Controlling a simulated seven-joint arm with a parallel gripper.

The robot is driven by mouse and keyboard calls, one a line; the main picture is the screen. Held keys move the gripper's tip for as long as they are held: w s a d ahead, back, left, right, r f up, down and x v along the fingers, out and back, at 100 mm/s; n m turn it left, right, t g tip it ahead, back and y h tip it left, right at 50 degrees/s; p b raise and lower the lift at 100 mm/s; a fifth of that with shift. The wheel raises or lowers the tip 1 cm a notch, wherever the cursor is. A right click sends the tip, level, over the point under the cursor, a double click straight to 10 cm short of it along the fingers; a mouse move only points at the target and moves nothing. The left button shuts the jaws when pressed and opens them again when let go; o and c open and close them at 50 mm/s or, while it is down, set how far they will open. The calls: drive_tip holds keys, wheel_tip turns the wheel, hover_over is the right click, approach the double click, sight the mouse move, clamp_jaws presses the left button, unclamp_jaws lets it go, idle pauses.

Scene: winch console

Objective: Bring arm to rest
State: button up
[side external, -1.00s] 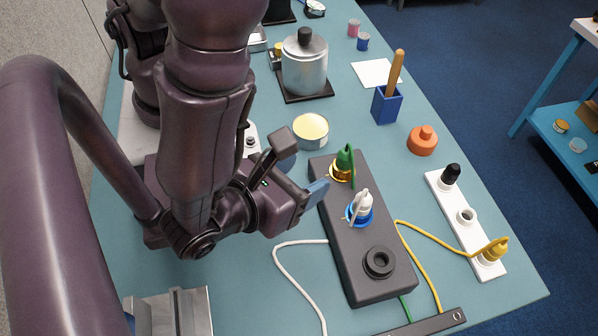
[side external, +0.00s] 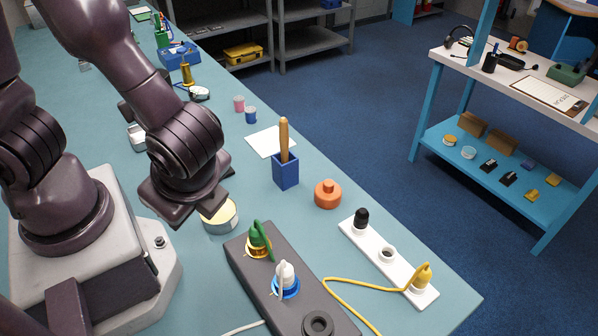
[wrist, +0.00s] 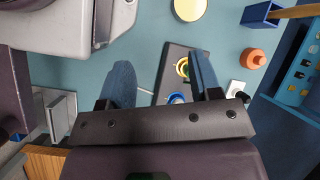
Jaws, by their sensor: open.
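My gripper shows in the wrist view (wrist: 160,75) with its two fingers wide apart and nothing between them. In the side view my wrist hangs above the bench by the round yellow-topped tin, and the fingers are hidden. The dark grey console (side external: 240,262) lies in front, clear of my gripper. A green handle (side external: 259,236) stands in its gold ring, and a white handle (side external: 287,273) in its blue ring (side external: 286,292). The black socket (side external: 317,323) is empty. The console also shows partly in the wrist view (wrist: 172,60), behind the fingers.
The tin (side external: 222,218) is close under my wrist. Right of it stand a blue holder with a wooden handle (side external: 285,171), an orange knobbed piece (side external: 327,194) and a white strip (side external: 405,273) with black and yellow plugs. A yellow cord (side external: 350,290) crosses the bench.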

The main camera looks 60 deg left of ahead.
drive_tip(key=w+a+r+n+t+h, duration=0.2)
drive_tip(key=a+r+n+t+h, duration=0.1)
drive_tip(key=a+r+n, duration=0.2)
drive_tip(key=w+a+r+n+t+h, duration=0.2)
drive_tip(key=a+r+n+h, duration=0.1)
drive_tip(key=r+n, duration=0.5)
wheel_tip(320, 180, up, 2)
drive_tip(key=shift+a+r+t, duration=0.2)
drive_tip(key=shift+a+t, duration=0.2)
drive_tip(key=shift+a, duration=0.5)
